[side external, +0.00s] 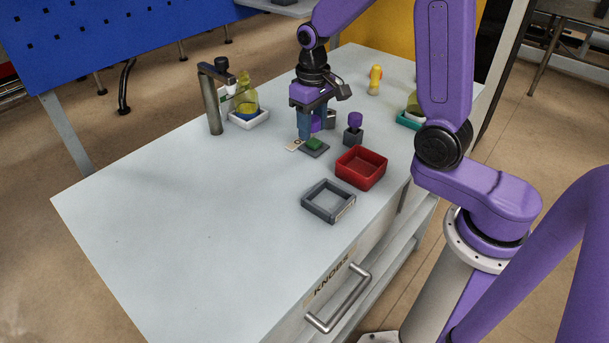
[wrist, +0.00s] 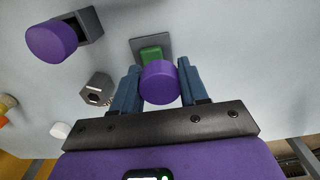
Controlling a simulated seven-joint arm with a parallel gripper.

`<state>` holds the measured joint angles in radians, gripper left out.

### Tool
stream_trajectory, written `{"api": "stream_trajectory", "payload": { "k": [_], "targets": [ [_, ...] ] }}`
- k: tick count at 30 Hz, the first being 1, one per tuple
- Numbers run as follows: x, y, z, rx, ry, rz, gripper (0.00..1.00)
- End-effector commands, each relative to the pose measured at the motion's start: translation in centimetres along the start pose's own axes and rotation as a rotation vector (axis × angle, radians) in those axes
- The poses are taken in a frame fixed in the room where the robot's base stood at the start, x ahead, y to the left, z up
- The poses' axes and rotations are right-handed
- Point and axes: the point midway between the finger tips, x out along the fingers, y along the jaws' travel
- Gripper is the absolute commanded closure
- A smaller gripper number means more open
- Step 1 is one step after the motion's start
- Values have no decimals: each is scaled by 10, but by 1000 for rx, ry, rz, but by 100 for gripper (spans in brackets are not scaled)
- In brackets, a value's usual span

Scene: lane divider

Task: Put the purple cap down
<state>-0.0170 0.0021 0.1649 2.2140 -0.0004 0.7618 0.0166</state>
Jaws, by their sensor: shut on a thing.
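My gripper (wrist: 159,88) is shut on a purple cap (wrist: 159,82), a short round piece held between the blue fingers. In the side view, my gripper (side external: 311,128) points down with the held purple cap (side external: 316,125) partly hidden by a finger. The cap appears to be above the table, close to a green block (side external: 314,144) on a dark grey square plate (side external: 316,151). The green block also shows in the wrist view (wrist: 151,54), just beyond the cap. Any gap beneath the cap cannot be judged.
A second purple cap (side external: 355,119) sits on a grey block (side external: 353,136) to the right. A grey hexagonal piece (wrist: 97,90) stands nearby. A red tray (side external: 361,167) and a grey tray (side external: 328,201) are nearer the drawer. The table's left side is clear.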

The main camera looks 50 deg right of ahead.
Motion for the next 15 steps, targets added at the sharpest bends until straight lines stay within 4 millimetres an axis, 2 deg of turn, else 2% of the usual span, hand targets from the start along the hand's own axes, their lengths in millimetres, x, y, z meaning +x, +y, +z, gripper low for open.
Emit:
{"api": "stream_trajectory", "payload": {
  "k": [5, 15],
  "targets": [
    [-27, -20, 25, -2, 7, -1, 77],
    [-70, -52, 95, 4, 7, -2, 77]
  ]
}}
